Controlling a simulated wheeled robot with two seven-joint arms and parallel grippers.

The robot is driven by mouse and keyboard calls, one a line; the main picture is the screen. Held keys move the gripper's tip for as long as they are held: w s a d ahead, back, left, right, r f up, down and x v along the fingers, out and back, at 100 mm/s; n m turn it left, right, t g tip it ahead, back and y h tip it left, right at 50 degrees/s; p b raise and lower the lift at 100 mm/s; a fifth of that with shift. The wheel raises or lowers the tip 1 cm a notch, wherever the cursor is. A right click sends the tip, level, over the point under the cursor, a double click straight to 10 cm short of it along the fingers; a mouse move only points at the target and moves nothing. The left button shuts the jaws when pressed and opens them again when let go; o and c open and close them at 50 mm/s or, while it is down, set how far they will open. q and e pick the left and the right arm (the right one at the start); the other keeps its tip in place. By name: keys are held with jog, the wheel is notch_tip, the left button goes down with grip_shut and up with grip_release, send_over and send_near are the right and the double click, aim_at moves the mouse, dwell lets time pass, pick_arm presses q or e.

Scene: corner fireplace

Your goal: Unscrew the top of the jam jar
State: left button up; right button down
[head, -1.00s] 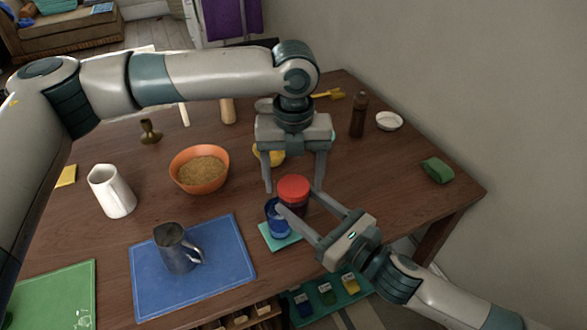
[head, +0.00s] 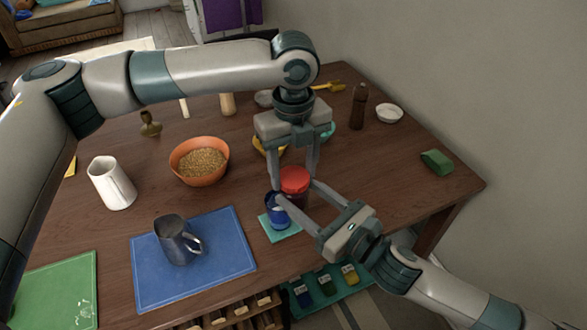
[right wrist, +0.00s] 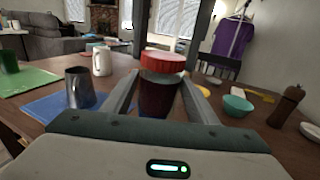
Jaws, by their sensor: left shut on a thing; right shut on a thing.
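The jam jar (right wrist: 158,98) has a dark red body and a bright red lid (head: 294,180); the lid also shows on top of it in the right wrist view (right wrist: 163,61). The jar stands upright near the table's front edge. My left gripper (head: 294,182) reaches down from above and is shut on the lid, a finger on either side. My right gripper (head: 294,196) comes in from the front right and is shut on the jar's body below the lid. The jar's lower part is largely hidden in the head view.
A blue cup (head: 277,211) on a teal coaster (head: 283,234) stands close left of the jar. A metal jug (head: 176,243) stands on a blue mat (head: 222,280). An orange bowl (head: 184,178) is further left. The table's right side is fairly clear.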

pick_arm(q)
jog(key=n, duration=0.7)
jog(key=shift+n, duration=0.3)
jog(key=n, duration=0.7)
jog(key=shift+n, duration=0.3)
jog(key=n, duration=1.6)
jog(key=shift+r, duration=0.1)
jog(key=shift+r, duration=0.4)
pick_arm(e)
jog(key=shift+r, duration=0.1)
pick_arm(q)
jog(key=shift+r, duration=0.65)
